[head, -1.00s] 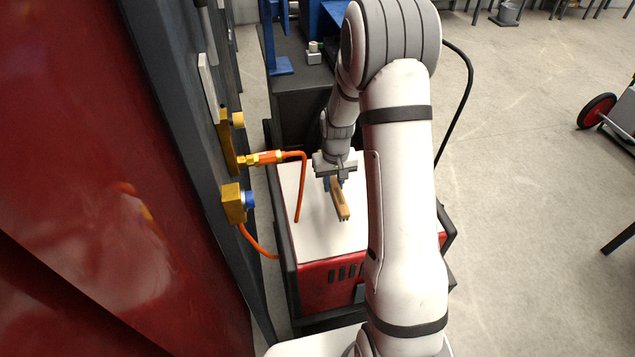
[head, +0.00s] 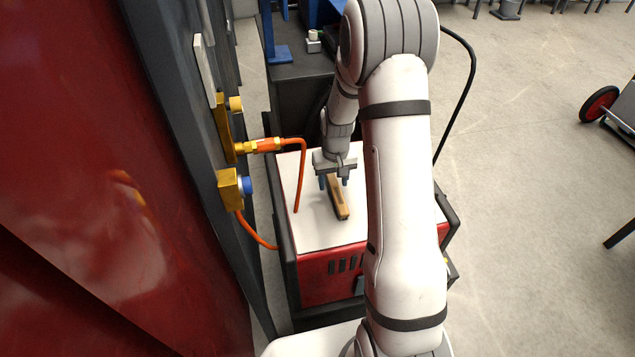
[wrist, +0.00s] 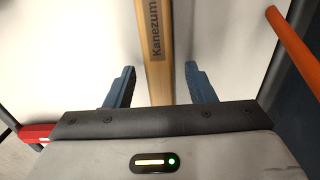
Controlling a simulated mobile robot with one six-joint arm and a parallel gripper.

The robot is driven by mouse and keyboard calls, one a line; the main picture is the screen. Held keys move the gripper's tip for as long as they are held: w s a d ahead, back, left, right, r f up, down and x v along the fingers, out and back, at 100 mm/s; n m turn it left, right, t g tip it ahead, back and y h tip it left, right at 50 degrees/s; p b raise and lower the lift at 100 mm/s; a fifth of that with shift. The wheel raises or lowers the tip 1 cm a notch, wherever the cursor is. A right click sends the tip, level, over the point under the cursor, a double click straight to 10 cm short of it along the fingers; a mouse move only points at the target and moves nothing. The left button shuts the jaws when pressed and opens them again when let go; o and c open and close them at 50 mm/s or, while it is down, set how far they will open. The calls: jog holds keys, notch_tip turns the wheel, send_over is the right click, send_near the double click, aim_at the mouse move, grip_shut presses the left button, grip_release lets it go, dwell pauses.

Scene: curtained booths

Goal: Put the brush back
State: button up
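The brush (head: 337,198), with a light wooden handle, lies on the white top of a red cart (head: 315,232). My gripper (head: 334,184) is over its far end, pointing down. In the wrist view the wooden handle (wrist: 158,50), marked with dark lettering, runs between the two blue fingers (wrist: 157,88). There is a clear gap on each side, so my gripper is open and not touching it with the fingers. The bristles are not clearly visible.
An orange hose (head: 302,175) runs from a brass fitting on the dark post (head: 180,110) and hangs over the cart's left side. A brass block with a blue knob (head: 246,186) sticks out below. A dark bench (head: 300,105) with blue parts stands behind.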

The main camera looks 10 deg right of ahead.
aim_at(333, 182)
notch_tip(333, 182, up, 8)
jog(key=shift+f, duration=0.2)
jog(key=shift+r, duration=0.1)
dwell(0.3)
dwell(0.4)
jog(key=shift+s+r, duration=0.15)
jog(key=shift+r, duration=0.05)
jog(key=s+a+r+t, duration=0.1)
jog(key=s+a+r, duration=0.1)
jog(key=s+r, duration=0.6)
jog(key=s+a+r+t, duration=0.1)
jog(key=s+r, duration=0.7)
jog(key=s, duration=0.8)
jog(key=shift+a+p, duration=0.45)
jog(key=shift+a, duration=0.25)
